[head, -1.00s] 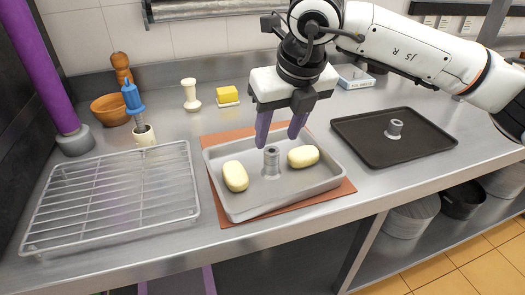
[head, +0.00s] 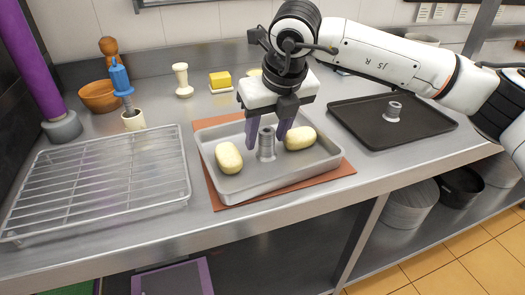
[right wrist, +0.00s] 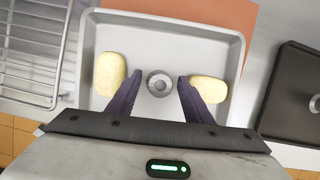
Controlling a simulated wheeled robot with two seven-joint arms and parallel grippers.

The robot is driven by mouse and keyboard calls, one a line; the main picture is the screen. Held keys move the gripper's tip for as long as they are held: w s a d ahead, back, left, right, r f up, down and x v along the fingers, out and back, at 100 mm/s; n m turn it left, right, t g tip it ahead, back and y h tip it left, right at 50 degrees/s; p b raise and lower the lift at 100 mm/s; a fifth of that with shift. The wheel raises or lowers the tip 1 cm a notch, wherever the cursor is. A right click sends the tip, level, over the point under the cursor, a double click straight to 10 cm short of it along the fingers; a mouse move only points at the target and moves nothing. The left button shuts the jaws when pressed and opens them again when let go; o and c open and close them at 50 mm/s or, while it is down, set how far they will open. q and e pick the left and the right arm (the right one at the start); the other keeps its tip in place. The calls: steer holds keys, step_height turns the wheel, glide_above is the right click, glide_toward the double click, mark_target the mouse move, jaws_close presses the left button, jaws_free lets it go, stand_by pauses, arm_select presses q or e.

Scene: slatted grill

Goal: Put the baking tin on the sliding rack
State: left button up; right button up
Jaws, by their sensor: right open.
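The baking tin (head: 245,185) is a grey rectangular pan on a brown mat. It also shows in the right wrist view (right wrist: 200,32). A grey knobbed post (head: 267,145) stands up from its middle, with a pale yellow oval loaf on each side. My right gripper (head: 267,146) points down over the tin, open, with its purple fingers on either side of the post. In the right wrist view the post (right wrist: 158,84) shows between the fingertips, with gaps visible. The sliding rack (head: 105,182), a wire grid, lies left of the tin. My left gripper is out of view.
A dark tray (head: 420,127) with a similar post lies right of the tin. Behind the rack stand a wooden bowl (head: 100,96), a blue-handled tool (head: 121,80) in a cup, a white pestle-like piece (head: 182,78) and a yellow block (head: 220,80). A purple post (head: 30,50) rises at left.

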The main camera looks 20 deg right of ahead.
jaws_close()
steer(key=shift+r+p, duration=0.45)
steer(key=shift+r, duration=0.7)
steer(key=shift+r, duration=0.1)
steer(key=shift+r+p, duration=1.1)
steer(key=shift+r, duration=1.05)
